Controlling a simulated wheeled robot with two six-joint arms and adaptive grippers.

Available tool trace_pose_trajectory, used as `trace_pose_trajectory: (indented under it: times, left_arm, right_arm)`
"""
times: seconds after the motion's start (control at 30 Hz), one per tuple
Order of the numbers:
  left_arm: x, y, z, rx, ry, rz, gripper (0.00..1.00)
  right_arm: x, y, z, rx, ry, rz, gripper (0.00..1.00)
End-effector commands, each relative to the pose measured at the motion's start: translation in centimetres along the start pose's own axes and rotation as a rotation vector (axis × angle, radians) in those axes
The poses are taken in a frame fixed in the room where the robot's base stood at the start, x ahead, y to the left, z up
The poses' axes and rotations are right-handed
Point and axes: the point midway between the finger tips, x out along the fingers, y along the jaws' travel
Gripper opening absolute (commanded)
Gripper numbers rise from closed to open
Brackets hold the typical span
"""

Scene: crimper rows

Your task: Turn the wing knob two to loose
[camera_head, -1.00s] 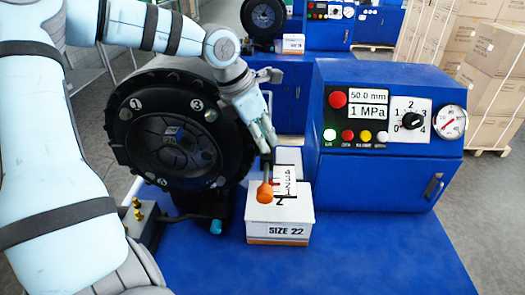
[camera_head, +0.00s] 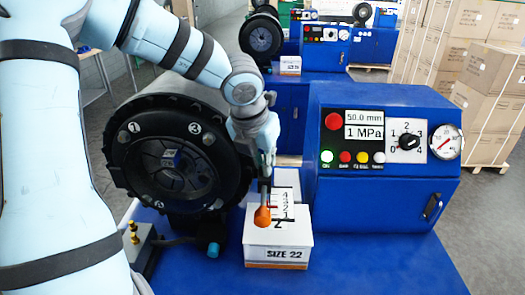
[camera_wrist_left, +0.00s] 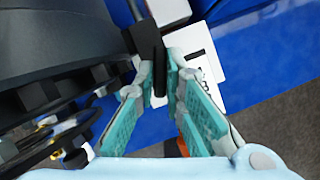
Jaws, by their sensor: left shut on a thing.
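My left gripper (camera_head: 266,168) is at the right side of the black round crimper head (camera_head: 125,160). It is shut on a dark rod with an orange knob (camera_head: 262,216) at its lower end. In the left wrist view the dark rod (camera_wrist_left: 160,68) lies between the two teal-padded fingers. The crimper face carries number marks; 1 and 3 are readable. I cannot pick out a wing knob marked two; the arm and gripper cover part of the head's right edge. My right gripper is not in view.
A white SIZE 22 box (camera_head: 277,255) stands below the orange knob, with a numbered white plate (camera_head: 285,200) behind it. A blue control cabinet (camera_head: 385,205) with gauge and dial stands to the right. The blue table front (camera_head: 380,265) is clear.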

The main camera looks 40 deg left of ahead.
Motion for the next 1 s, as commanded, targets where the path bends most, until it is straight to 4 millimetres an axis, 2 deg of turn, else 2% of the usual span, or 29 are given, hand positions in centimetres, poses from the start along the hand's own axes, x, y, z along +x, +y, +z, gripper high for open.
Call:
trace_pose_trajectory:
  times: [0.47,0.5,0.6,1.0]
  left_arm:
    - [-0.04,0.01,0.30,-0.013,-0.010,0.005,0.00]
    - [-0.04,0.01,0.31,-0.013,-0.010,0.005,0.16]
    - [-0.03,0.01,0.25,-0.013,-0.009,0.005,0.30]
    - [0.02,0.01,0.13,-0.013,-0.005,0.005,0.30]
  right_arm:
    - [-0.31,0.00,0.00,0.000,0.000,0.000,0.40]
    - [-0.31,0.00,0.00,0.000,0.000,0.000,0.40]
    - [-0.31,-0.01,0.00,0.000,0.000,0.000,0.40]
    - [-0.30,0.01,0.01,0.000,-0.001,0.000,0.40]
